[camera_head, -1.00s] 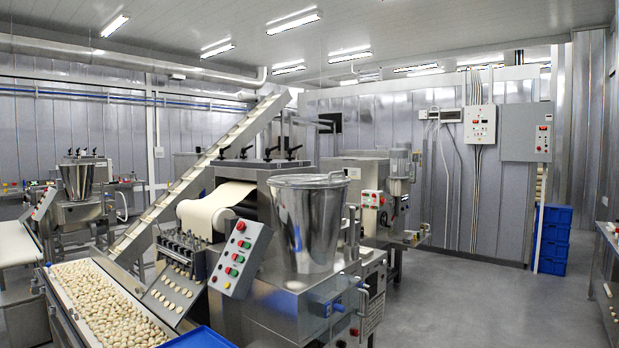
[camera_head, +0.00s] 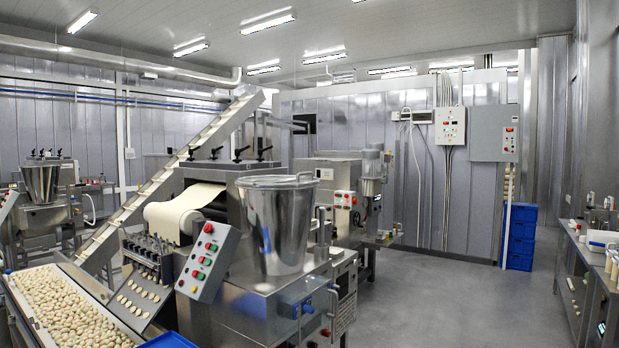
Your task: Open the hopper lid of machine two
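A steel hopper (camera_head: 281,232) stands on the large pasta machine (camera_head: 262,305) in the middle of the view. Its round lid (camera_head: 276,181) lies flat across the top and looks shut. A second, smaller steel hopper (camera_head: 41,184) stands on another machine at the far left; whether it has a lid is too small to tell. I cannot read a number on either machine, so I cannot tell which is machine two. My gripper is not in view.
A control panel (camera_head: 207,262) with coloured buttons and a tray of filled pasta (camera_head: 72,306) flank the near machine. Blue crates (camera_head: 521,238) stand by the back wall. A steel bench (camera_head: 590,262) lines the right. The grey floor (camera_head: 455,300) between is clear.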

